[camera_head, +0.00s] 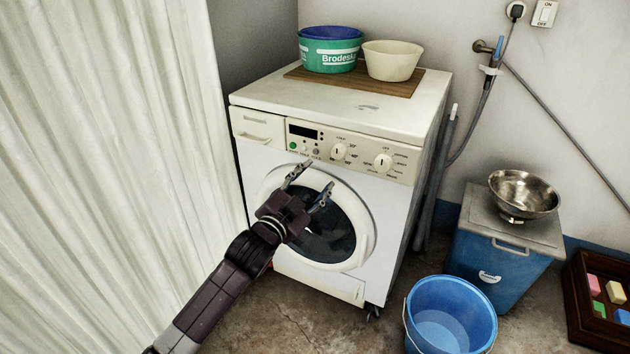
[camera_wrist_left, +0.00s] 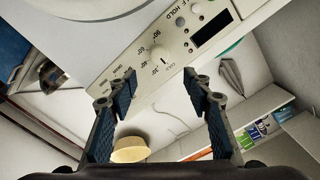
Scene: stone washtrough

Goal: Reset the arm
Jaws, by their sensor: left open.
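My left gripper (camera_head: 312,183) is open and empty, in front of the round door of the white washing machine (camera_head: 262,168) in the head view. Its arm reaches in from the lower left. In the left wrist view both fingers of my left gripper (camera_wrist_left: 161,92) stand apart with nothing between them, in front of the machine's control panel (camera_wrist_left: 168,50) with its knob and dark display. The machine's door looks closed, though the gripper hides part of it. My right gripper does not show.
A green tub (camera_head: 328,58) and a cream bowl (camera_head: 392,62) stand on a wooden board on the machine. A blue bucket (camera_head: 410,318), a blue cabinet (camera_head: 478,270) with a steel bowl (camera_head: 523,190), and a crate (camera_head: 580,300) are at right. A white curtain (camera_head: 110,150) hangs at left.

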